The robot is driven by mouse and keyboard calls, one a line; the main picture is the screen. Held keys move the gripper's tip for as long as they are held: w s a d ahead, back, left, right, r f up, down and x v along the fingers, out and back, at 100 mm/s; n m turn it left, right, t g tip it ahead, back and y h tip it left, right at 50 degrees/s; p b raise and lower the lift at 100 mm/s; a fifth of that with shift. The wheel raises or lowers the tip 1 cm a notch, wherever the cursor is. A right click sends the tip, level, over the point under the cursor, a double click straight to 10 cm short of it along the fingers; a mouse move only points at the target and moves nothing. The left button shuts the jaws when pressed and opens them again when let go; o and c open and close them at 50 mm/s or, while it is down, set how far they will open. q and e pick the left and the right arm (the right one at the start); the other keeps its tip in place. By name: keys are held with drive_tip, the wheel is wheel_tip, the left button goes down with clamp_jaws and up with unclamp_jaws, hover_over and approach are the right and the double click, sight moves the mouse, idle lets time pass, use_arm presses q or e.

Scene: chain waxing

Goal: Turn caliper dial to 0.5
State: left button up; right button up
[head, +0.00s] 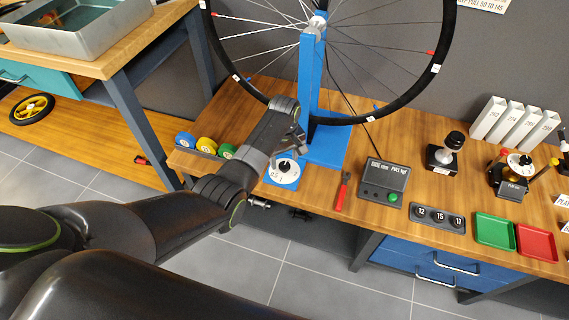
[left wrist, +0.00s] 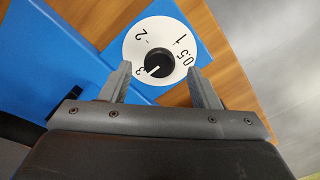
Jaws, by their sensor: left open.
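The caliper dial (head: 278,174) is a white round face on a blue base at the foot of the blue wheel stand. In the left wrist view, the dial (left wrist: 137,38) shows the marks 3, 2, 1 and 0.5 around a black knob (left wrist: 159,62). The knob's white pointer line is turned toward the 3. My left gripper (head: 293,150) is above the dial in the head view, partly covering it. In the left wrist view, my left gripper (left wrist: 160,74) is open, its fingers on either side of the knob with gaps to it. My right gripper is not in view.
A spoked wheel (head: 437,70) hangs in the blue stand (head: 310,90) behind the dial. A red-handled tool (head: 342,192) and a gauge box (head: 385,181) lie to the right. Coloured round pieces (head: 206,145) sit to the left. Green (head: 495,231) and red trays are farther right.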

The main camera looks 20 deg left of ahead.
use_arm(q)
drive_tip(key=shift+f, duration=1.15)
drive_tip(key=c, duration=1)
drive_tip(key=shift+r, duration=0.1)
